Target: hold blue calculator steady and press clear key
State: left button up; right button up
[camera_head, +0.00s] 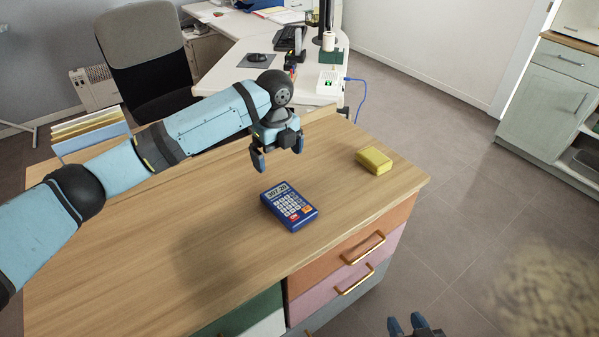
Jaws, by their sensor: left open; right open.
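The blue calculator (289,206) lies face up on the wooden desktop (140,240), near its front edge. Its display shows digits, and its keys are mostly pale, with a red key at the lower left and an orange one at the lower right. Which key is the clear key is too small to read. My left gripper (278,160) is open and empty, above and behind the calculator, not touching it. My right gripper (408,322) is open at the bottom edge, off the desk and over the floor; only its fingertips show.
A yellow block (374,161) lies on the desktop to the right of the calculator. A file rack (92,135) stands at the back left. Behind are a black chair (150,60) and a white desk (235,75). The desktop around the calculator is clear.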

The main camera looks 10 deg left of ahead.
aim_at(281, 195)
jog(key=w+a+r+n+t+y, duration=0.4)
jog(key=w+a+r, duration=0.55)
jog(key=r, duration=0.25)
jog(key=w+a+r+n+y, duration=0.2)
jog(key=a+r+n+y, duration=0.45)
jog(key=a+r, duration=0.3)
jog(key=s+a+r+n+g+y, duration=0.2)
jog(key=s+a+n+g, duration=0.4)
jog(key=a+n+g, duration=0.4)
jog(key=s+a+r+n+g+y, duration=0.2)
jog(key=s+a+n+g, duration=0.45)
jog(key=n+g, duration=0.5)
jog(key=w+f+n+t+h, duration=0.1)
jog(key=w+f+n+h, duration=0.3)
jog(key=f+h, duration=0.7)
pick_arm(q)
notch_tip(281, 195, down, 14)
pick_arm(e)
jog(key=w+d+t+h, duration=0.3)
jog(key=w+d, duration=0.3)
jog(key=w, duration=0.2)
jog(key=w+d+m+t+h, duration=0.1)
jog(key=w+d+t+h, duration=0.3)
jog(key=w, duration=0.5)
jog(key=shift+d+f+m+t, duration=0.3)
jog(key=shift+d+f+t, duration=0.15)
jog(key=shift+d, duration=0.75)
